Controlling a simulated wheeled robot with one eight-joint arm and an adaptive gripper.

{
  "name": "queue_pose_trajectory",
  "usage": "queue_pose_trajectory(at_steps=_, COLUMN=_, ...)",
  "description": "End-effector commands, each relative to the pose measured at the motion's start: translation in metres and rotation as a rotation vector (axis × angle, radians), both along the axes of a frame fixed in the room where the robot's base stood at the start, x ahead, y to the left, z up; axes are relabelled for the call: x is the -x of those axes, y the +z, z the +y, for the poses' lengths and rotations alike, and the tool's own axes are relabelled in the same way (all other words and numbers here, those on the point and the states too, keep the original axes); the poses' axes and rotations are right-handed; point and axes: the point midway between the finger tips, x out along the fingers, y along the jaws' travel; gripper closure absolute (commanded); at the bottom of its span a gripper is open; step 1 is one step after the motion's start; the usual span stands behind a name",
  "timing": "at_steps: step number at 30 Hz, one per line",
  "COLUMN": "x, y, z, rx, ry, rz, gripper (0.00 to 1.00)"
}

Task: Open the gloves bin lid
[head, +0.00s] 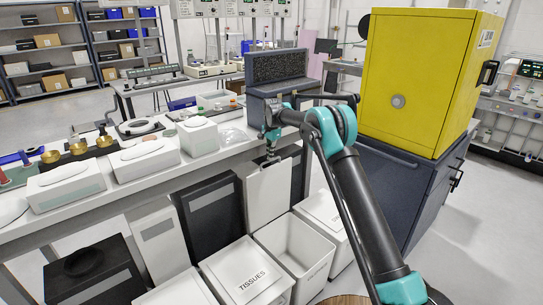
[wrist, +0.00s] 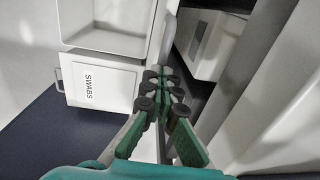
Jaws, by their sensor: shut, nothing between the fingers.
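An open white bin (head: 288,250) stands in the row under the bench, and its empty-looking inside shows. Its lid (head: 268,194) stands upright at the back; lettering on the bin is too small to read, so I cannot confirm it is the gloves bin. My gripper (head: 271,156) is shut and empty at the upper edge of this lid; I cannot tell whether they touch. The wrist view shows the shut fingers (wrist: 158,76) beside the lid, seen nearly edge-on, and the open bin (wrist: 108,38) above the closed SWABS bin (wrist: 110,82).
A closed TISSUES bin (head: 247,270) stands left of the open bin; another closed white bin (head: 322,212) stands to its right. The white bench (head: 115,186) carries several boxes. A dark blue cabinet (head: 391,190) under a yellow cabinet (head: 415,70) stands at right.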

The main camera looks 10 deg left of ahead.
Motion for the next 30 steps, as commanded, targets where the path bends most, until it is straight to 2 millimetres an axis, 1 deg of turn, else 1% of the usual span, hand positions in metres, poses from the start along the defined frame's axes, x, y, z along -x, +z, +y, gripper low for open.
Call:
queue_pose_trajectory(at_steps=1, x=0.004, y=-0.020, z=0.006, rx=0.000, ry=0.007, rz=0.008, gripper=1.00)
queue_pose_trajectory(at_steps=3, x=0.004, y=-0.020, z=0.006, rx=-0.001, ry=0.007, rz=0.009, gripper=0.98)
queue_pose_trajectory(at_steps=10, x=0.004, y=-0.019, z=0.006, rx=-0.001, ry=0.006, rz=0.008, gripper=0.70)
queue_pose_trajectory(at_steps=23, x=0.001, y=-0.016, z=0.002, rx=0.001, ry=0.000, rz=0.003, gripper=0.69)
queue_pose_trajectory(at_steps=26, x=0.001, y=-0.010, z=0.001, rx=0.000, ry=0.000, rz=0.003, gripper=0.69)
queue_pose_trajectory(at_steps=29, x=0.002, y=0.003, z=0.001, rx=0.000, ry=0.000, rz=0.003, gripper=0.69)
queue_pose_trajectory(at_steps=30, x=0.003, y=0.010, z=0.001, rx=0.000, ry=0.001, rz=0.003, gripper=0.69)
